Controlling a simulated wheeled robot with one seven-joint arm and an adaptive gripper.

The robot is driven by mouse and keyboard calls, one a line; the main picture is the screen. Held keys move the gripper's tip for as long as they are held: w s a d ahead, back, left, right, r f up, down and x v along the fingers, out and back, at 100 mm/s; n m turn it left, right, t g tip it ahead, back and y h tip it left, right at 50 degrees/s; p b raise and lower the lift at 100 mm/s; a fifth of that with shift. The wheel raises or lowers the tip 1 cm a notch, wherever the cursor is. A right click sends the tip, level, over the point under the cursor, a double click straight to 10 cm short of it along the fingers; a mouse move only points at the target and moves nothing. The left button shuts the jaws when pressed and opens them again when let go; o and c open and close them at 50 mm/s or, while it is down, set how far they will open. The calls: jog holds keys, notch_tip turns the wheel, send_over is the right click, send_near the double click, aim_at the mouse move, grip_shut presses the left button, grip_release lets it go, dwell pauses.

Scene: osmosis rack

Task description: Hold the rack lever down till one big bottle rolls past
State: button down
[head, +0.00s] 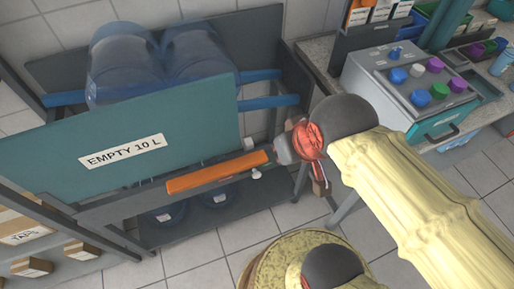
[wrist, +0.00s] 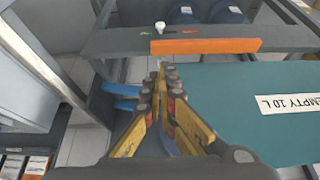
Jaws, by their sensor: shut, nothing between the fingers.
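The rack's front beam carries an orange bar (head: 218,173), which also shows in the wrist view (wrist: 205,46). A small white knob (head: 256,174) sits by the bar's right end; in the wrist view the knob (wrist: 160,27) stands near green and red marks. I cannot tell which of these is the lever. Two big clear blue bottles (head: 127,62) lie side by side on the upper rack, behind the teal panel. My gripper (wrist: 162,72) is shut and empty, its tips apart from the knob in the picture.
The teal panel (head: 205,118) reads EMPTY 10 L. More bottles (head: 221,193) sit on the lower level. Blue rails (head: 262,103) stick out at the rack's right. A bench with a grey machine (head: 407,83) stands at right. Cardboard boxes (head: 32,267) are at lower left.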

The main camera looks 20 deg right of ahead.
jog(key=m+g+p, duration=0.6)
jog(key=m+p, duration=0.9)
jog(key=m, duration=0.3)
send_over(260, 155)
notch_tip(260, 155, down, 6)
notch_tip(260, 155, down, 14)
jog(key=b, duration=0.5)
jog(key=shift+b, duration=0.3)
